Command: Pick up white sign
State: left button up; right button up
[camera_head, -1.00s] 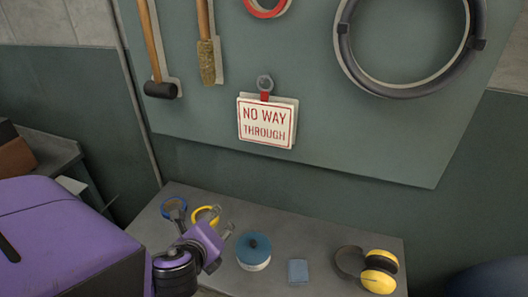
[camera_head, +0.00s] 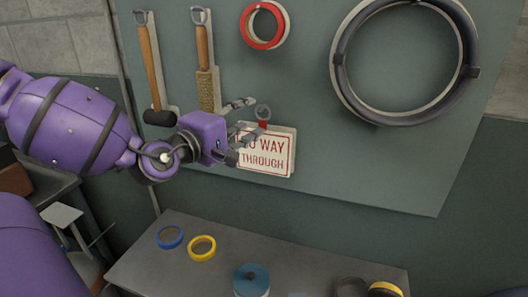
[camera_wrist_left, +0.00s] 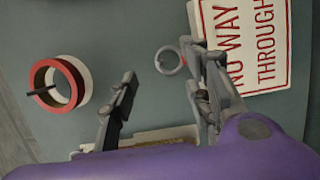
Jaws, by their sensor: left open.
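The white sign (camera_head: 272,157) with red letters hangs on the green-grey board from a red tab and a grey ring. My left gripper (camera_head: 244,118) is open at the sign's upper left and covers that corner in the head view. In the left wrist view the sign (camera_wrist_left: 262,45) is at the upper right. There the left gripper (camera_wrist_left: 165,95) has its fingers spread, one overlapping the sign's edge. The grey ring (camera_wrist_left: 170,60) shows between the fingers. Whether a finger touches the sign cannot be told. My right gripper is not in view.
A hammer (camera_head: 150,70) and a brush (camera_head: 206,60) hang left of the sign. A red tape roll (camera_head: 265,26) and a black hose ring (camera_head: 337,60) hang above and right. Below, a table holds blue tape (camera_head: 170,237), yellow tape (camera_head: 202,248) and a blue-lidded tin (camera_head: 251,279).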

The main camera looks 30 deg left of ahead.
aim_at(259, 111)
pick_arm(q)
jog(key=w, duration=0.2)
jog(key=w+b, duration=0.1)
jog(key=w, duration=0.1)
jog(key=w+b, duration=0.1)
jog(key=w, duration=0.1)
jog(key=shift+w+f, duration=0.1)
jog(key=shift+f, duration=0.2)
jog(key=shift+c, duration=0.8)
grip_shut()
